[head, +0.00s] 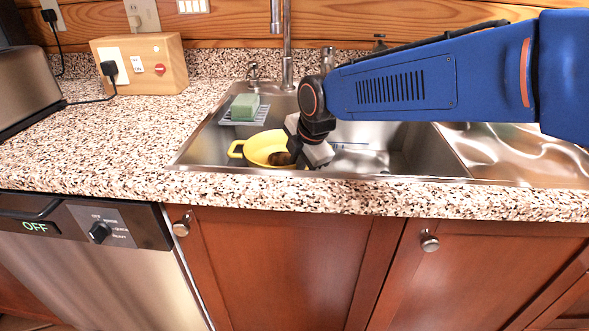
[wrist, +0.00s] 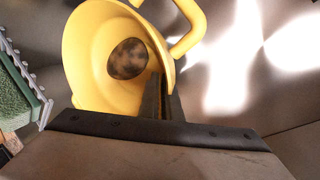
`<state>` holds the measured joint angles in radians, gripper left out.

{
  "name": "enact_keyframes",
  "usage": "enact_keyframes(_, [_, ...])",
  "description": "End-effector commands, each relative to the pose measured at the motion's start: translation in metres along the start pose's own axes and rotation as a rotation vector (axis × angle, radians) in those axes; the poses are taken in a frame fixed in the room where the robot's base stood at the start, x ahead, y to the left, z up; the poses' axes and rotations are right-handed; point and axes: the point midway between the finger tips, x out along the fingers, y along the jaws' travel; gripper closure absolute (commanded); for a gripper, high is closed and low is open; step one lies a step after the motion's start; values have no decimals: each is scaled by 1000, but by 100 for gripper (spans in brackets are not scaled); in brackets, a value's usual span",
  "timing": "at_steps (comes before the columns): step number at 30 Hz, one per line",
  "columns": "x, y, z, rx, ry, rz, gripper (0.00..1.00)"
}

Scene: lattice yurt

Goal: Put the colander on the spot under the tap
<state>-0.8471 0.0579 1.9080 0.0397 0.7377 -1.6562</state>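The yellow colander (head: 262,142) is in the left part of the sink, with one loop handle at its left. It also shows in the wrist view (wrist: 85,60), with a second handle at upper right. A brown, dark-blotched round thing (wrist: 128,58) lies in it. My gripper (head: 297,157) is at the colander's right side. In the wrist view its narrow fingers (wrist: 164,92) are close together with the colander's rim between them. The tap (head: 287,60) stands behind the sink. I cannot tell whether the colander touches the sink floor, and no marked spot shows.
A green sponge (head: 245,106) sits on a rack (head: 250,117) at the sink's back left. The steel sink (head: 400,150) has bare floor to the right. Its front rim (head: 330,174) borders the speckled counter (head: 120,150). A wooden socket box (head: 150,75) stands back left.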

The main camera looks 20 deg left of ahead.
Motion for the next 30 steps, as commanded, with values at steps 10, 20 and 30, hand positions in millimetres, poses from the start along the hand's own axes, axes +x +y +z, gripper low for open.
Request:
enact_keyframes(10, [0,0,0,0,0,0,77])
enact_keyframes(20, [-28,2,0,0,0,4,77])
enact_keyframes(30, [-92,1,0,0,0,2,77])
